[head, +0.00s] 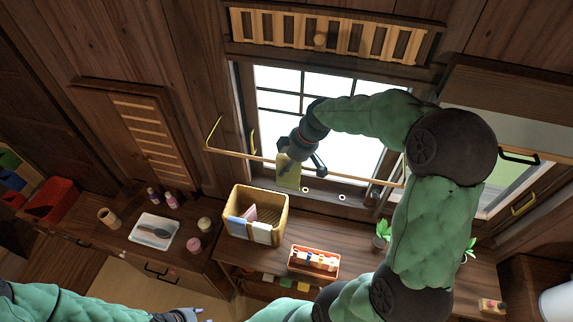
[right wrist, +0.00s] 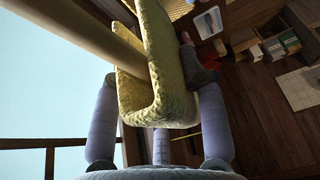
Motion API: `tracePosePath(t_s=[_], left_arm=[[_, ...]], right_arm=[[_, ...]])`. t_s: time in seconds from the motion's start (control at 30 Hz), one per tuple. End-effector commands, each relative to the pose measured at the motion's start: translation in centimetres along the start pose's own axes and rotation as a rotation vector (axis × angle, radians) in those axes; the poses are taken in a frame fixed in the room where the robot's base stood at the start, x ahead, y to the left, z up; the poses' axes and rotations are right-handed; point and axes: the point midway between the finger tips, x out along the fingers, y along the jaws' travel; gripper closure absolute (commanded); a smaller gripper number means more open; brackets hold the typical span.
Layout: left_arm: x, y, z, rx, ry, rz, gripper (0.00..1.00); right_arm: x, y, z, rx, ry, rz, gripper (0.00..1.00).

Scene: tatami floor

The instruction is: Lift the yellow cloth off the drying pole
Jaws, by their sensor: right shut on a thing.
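The yellow cloth (head: 289,178) hangs over the thin drying pole (head: 235,154) in front of the window. In the right wrist view the cloth (right wrist: 165,75) is folded in a U around the pole (right wrist: 95,35), which still runs through the fold. My right gripper (head: 301,162) is at the cloth from above, and its fingers (right wrist: 157,110) are shut on it. Part of the grip is hidden behind the cloth. My left gripper (head: 188,315) shows only in part at the bottom edge of the head view, away from the pole; its jaws are unclear.
A wicker basket (head: 274,198) with folded cloths stands on the counter below the pole. A red tray (head: 298,270) of small items is to its right. A white tray (head: 142,239), jars and potted plants (head: 382,232) stand around. The window frame is close behind the pole.

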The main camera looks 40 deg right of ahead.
Motion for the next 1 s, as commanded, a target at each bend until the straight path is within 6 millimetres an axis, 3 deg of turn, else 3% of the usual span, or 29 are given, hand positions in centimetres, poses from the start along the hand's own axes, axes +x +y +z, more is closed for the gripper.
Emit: tracePosePath(t_s=[1.0], left_arm=[[-2.4,0.8,0.1,0.0,0.0,0.0,0.6]], right_arm=[[-5.0,0.1,-2.1,0.0,0.001,0.003,0.9]])
